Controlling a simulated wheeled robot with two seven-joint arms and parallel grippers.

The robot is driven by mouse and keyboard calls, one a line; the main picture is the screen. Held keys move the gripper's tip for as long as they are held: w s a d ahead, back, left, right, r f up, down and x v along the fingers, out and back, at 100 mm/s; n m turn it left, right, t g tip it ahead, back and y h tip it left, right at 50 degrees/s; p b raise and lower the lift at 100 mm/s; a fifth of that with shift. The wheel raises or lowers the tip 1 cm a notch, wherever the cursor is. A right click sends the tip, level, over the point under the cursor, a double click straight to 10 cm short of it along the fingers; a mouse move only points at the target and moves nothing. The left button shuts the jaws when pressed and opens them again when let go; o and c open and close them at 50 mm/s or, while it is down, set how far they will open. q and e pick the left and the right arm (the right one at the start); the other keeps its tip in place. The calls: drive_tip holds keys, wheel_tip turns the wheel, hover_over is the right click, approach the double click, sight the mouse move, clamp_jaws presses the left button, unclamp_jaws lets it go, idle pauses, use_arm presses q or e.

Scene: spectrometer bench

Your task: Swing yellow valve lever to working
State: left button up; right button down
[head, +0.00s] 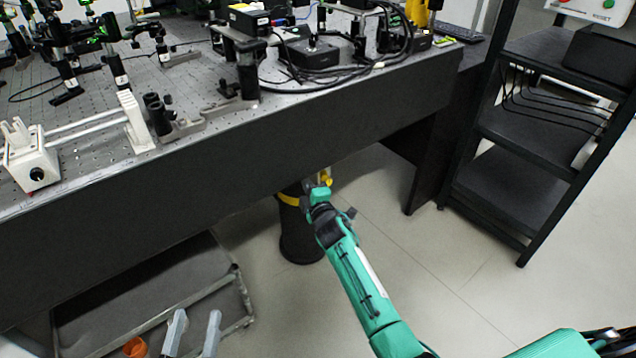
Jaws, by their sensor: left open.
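The yellow valve lever (326,179) shows as a small yellow piece at the top of a black cylindrical leg, just under the bench's front edge. The black leg (300,240) has a yellow band (288,199) around its upper part. My left gripper (319,179) is open right at the lever and covers part of it. At this size I cannot tell whether its fingers touch the lever or stand on both sides of it. The lever's full shape, its angle and any position marks are hidden or too small to read.
The dark bench (230,165) overhangs the leg and carries optics and a white device (32,165). A low grey cart (245,300) stands at lower left, near an orange object (136,347). A black shelf rack (515,185) stands right. The floor between is clear.

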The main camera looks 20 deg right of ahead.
use_arm(q)
drive_tip(key=shift+w+a+r+t, duration=0.2)
drive_tip(key=shift+r+t, duration=0.2)
drive_tip(key=shift+r, duration=0.25)
drive_tip(key=shift+w+a+r+t, duration=0.1)
drive_tip(key=shift+a+r+t, duration=0.1)
drive_tip(key=shift+r+t, duration=0.35)
use_arm(e)
drive_tip(key=shift+w+d+f, duration=0.15)
drive_tip(key=shift+w+d, duration=0.1)
drive_tip(key=shift+d, duration=0.7)
drive_tip(key=shift+w+d+f, duration=0.15)
drive_tip(key=shift+w+d, duration=0.05)
drive_tip(key=shift+d, duration=0.7)
use_arm(q)
drive_tip(key=shift+g, duration=0.25)
use_arm(e)
drive_tip(key=shift+d, duration=0.1)
